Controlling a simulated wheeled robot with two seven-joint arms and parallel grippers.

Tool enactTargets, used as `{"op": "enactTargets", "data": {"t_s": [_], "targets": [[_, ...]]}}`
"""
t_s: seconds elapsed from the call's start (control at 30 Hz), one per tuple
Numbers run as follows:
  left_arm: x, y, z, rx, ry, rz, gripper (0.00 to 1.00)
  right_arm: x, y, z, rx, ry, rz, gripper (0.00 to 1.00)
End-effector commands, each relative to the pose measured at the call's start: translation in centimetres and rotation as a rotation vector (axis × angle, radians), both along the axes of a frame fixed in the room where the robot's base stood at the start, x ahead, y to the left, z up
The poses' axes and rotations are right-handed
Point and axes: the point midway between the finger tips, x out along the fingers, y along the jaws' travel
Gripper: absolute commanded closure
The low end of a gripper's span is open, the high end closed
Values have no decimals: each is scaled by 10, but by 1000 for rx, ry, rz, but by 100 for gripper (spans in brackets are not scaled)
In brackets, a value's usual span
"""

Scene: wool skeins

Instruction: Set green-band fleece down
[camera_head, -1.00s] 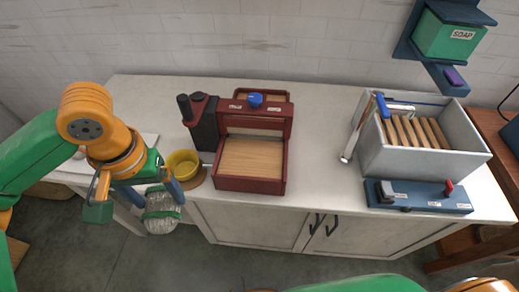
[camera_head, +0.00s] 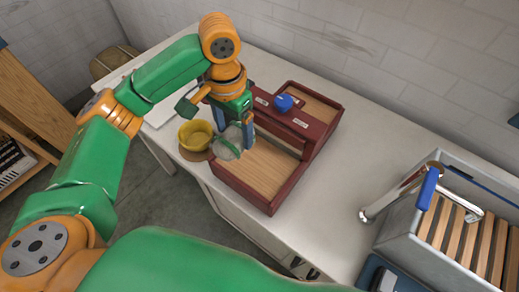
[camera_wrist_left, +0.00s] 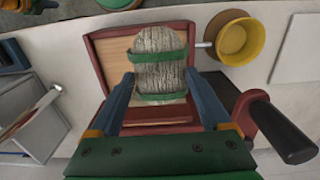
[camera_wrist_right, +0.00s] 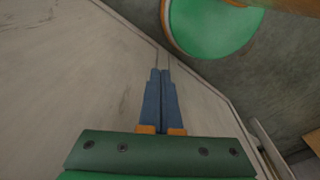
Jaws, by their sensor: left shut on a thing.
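The green-band fleece, a grey woolly roll with green bands, shows in the left wrist view (camera_wrist_left: 160,45) and, partly hidden, in the head view (camera_head: 228,148). My left gripper (camera_head: 232,128) is shut on it, with a blue finger at either side in the left wrist view (camera_wrist_left: 161,92). The fleece is over the near-left part of the dark red device with a wooden bed (camera_head: 262,170); I cannot tell whether it touches the bed. My right gripper (camera_wrist_right: 162,75) is shut and empty in the right wrist view.
A yellow bowl (camera_head: 195,136) stands on a round brown base just left of the fleece. A blue knob (camera_head: 284,102) tops the device. The white counter (camera_head: 345,170) between device and crate is clear.

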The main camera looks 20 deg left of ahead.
Motion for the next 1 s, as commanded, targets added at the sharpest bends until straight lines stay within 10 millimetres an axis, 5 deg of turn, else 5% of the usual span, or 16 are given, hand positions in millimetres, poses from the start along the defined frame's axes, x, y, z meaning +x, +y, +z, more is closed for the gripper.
{"op": "enactTargets", "data": {"t_s": [0.2,0.53,0.87,0.9,1.0], "targets": [[14,-34,-42,1,2,0,71,-1,-3,7,-6,2,1,100],[20,-46,-85,4,2,1,71,0,-5,19,-9,0,0,100],[20,-46,-92,1,-1,0,71,1,-6,18,-9,-1,-1,100],[20,-46,-92,1,-1,0,10,1,-6,18,-9,-1,-1,100],[20,-46,-92,2,-2,0,0,1,-6,18,-9,-2,-1,100]]}}
